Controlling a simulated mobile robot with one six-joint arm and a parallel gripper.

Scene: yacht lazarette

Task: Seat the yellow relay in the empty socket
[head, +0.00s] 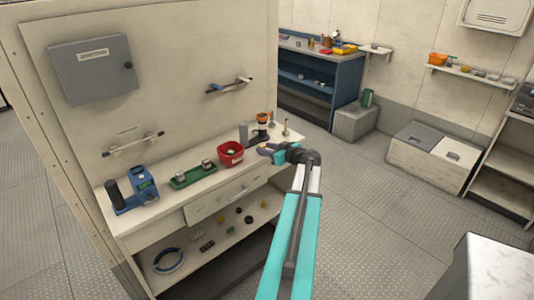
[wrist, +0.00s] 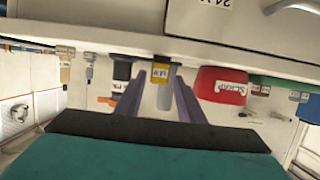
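In the wrist view, which is upside down, a small yellow block with a white label (wrist: 160,73), likely the yellow relay, is at the counter's front edge. A grey cylinder (wrist: 165,92) shows behind it. The two grey fingers of my gripper (wrist: 160,82) point at the block, one on either side, with a visible gap around it. In the head view my gripper (head: 268,151) is at the counter's right part, and the relay is not clear there. I cannot make out an empty socket. A closed grey box labelled JUNCTION (head: 92,70) hangs on the wall.
A red scrap bin (head: 230,153) stands left of my gripper. Further left are a green tray (head: 193,175) and a blue device (head: 140,187). A drawer (head: 225,197) is under the counter.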

